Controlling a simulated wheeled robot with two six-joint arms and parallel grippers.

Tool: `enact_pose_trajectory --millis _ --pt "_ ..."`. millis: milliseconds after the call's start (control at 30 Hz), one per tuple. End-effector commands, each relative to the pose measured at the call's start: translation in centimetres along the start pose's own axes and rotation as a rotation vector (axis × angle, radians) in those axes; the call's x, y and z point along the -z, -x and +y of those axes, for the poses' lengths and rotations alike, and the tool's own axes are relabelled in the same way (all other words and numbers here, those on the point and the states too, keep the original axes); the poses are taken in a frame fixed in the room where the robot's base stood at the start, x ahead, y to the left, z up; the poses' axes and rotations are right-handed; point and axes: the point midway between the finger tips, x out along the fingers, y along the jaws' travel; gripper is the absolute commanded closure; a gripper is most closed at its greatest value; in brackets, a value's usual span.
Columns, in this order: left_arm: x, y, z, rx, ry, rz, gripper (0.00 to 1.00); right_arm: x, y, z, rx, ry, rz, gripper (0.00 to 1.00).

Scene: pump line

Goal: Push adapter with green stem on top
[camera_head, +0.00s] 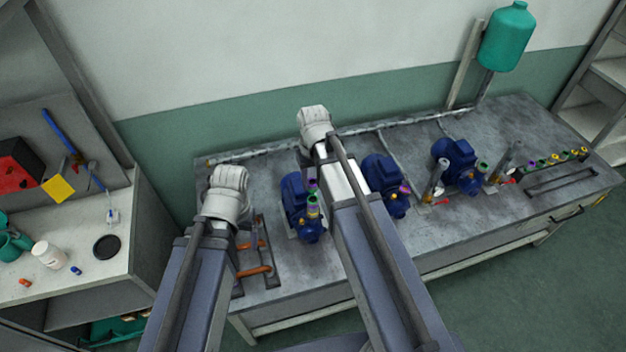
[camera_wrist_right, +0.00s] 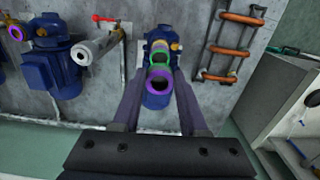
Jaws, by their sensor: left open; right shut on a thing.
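My right gripper (camera_wrist_right: 158,84) is shut on an adapter with a purple ring (camera_wrist_right: 160,78), above the pump (camera_wrist_right: 156,100) nearest the orange-handled rack. In the head view the same stack shows a green and yellow part (camera_head: 313,207) on the blue pump (camera_head: 297,192); the right fingertips are hidden. My left gripper (camera_head: 243,228) is open and empty beside the rack; its fingers are mostly hidden.
The orange-handled rack (camera_head: 256,270) lies left of the pump. Two more blue pumps (camera_head: 380,172) (camera_head: 455,152) stand to the right on the grey bench (camera_head: 420,235). Several small colored adapters (camera_head: 556,160) line the right end. A white side bench (camera_head: 75,270) is at left.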

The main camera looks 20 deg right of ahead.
Motion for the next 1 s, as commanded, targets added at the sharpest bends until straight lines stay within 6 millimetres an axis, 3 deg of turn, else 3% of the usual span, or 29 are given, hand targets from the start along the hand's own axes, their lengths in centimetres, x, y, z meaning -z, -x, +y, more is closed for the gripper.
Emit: enact_pose_trajectory --millis 33,333,1000 --pt "0.1 -1.0 0.1 0.0 -0.001 0.0 0.22 0.0 -1.1 0.0 0.0 0.0 0.0 1.0" --pt "0.2 -3.4 0.3 0.001 -0.008 0.0 0.22 0.0 -3.4 0.0 0.0 0.0 0.0 1.0" --pt "0.2 -3.6 0.3 0.002 -0.009 0.0 0.22 -0.1 -3.6 0.0 0.0 0.0 0.0 1.0"
